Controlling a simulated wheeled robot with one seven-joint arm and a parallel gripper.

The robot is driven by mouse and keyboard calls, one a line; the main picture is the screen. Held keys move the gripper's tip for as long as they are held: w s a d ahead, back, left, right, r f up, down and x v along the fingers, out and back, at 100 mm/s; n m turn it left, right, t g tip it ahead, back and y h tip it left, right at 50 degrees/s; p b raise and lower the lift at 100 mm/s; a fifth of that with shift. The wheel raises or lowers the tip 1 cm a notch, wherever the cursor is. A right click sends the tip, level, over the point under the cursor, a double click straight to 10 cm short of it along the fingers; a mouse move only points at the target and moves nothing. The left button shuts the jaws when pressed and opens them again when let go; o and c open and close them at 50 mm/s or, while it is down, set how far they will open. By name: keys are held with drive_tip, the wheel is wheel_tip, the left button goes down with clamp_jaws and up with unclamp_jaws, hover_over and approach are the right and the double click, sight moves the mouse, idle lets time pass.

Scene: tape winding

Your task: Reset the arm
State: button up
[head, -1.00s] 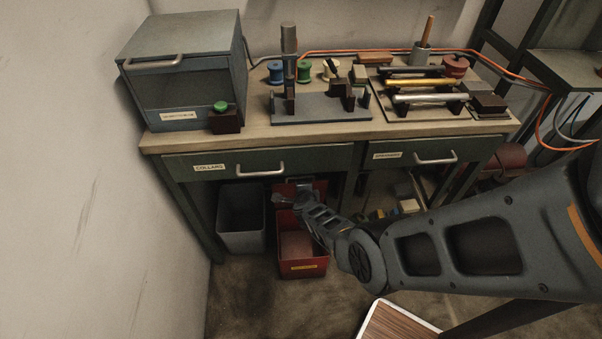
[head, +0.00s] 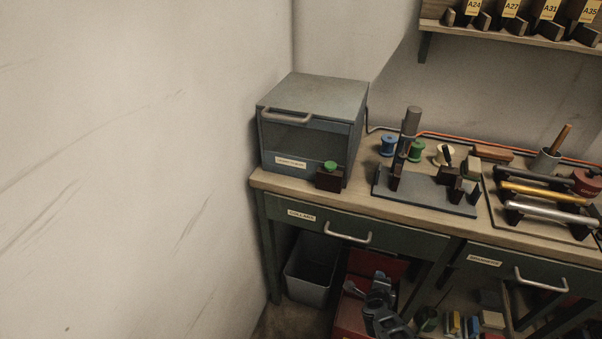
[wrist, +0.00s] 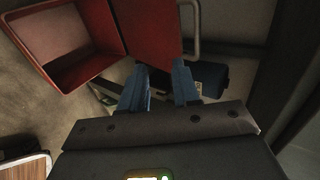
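My gripper (head: 364,284) is low in front of the bench, over the red bin (head: 350,318) under it. In the wrist view its two blue fingers (wrist: 160,84) stand apart with nothing held between them, so it is open. The red bin (wrist: 72,62) is at the upper left there, with a red panel (wrist: 150,30) beside it. In the head view most of my arm is out of the picture.
The workbench (head: 400,208) carries a grey box oven (head: 310,140), a winding fixture (head: 425,188), thread spools and a rack of rods. Drawers with handles (head: 348,236) are close above my gripper. A grey bin (head: 312,270) stands left of it.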

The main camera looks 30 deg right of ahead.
drive_tip(key=s+a+r+n+t+y, duration=0.1)
drive_tip(key=s+a+r+n+t, duration=0.25)
drive_tip(key=s+r+n, duration=0.4)
drive_tip(key=s+a+r+n+t+y, duration=0.1)
drive_tip(key=s+a+r+n+t, duration=0.25)
drive_tip(key=s+r+n, duration=0.45)
drive_tip(key=s+a+r+n+y, duration=0.2)
drive_tip(key=s+a+r+n, duration=0.2)
drive_tip(key=r, duration=0.5)
drive_tip(key=s+a+r+n+y, duration=0.2)
drive_tip(key=s+a+r+n, duration=0.2)
drive_tip(key=a+r, duration=0.4)
drive_tip(key=s+a+r+n+t+y, duration=0.1)
drive_tip(key=s+a+r+n, duration=0.4)
drive_tip(key=r, duration=0.6)
drive_tip(key=shift+s+a+r+y, duration=0.2)
drive_tip(key=shift+s+a+y, duration=0.25)
drive_tip(key=shift+a+y, duration=0.5)
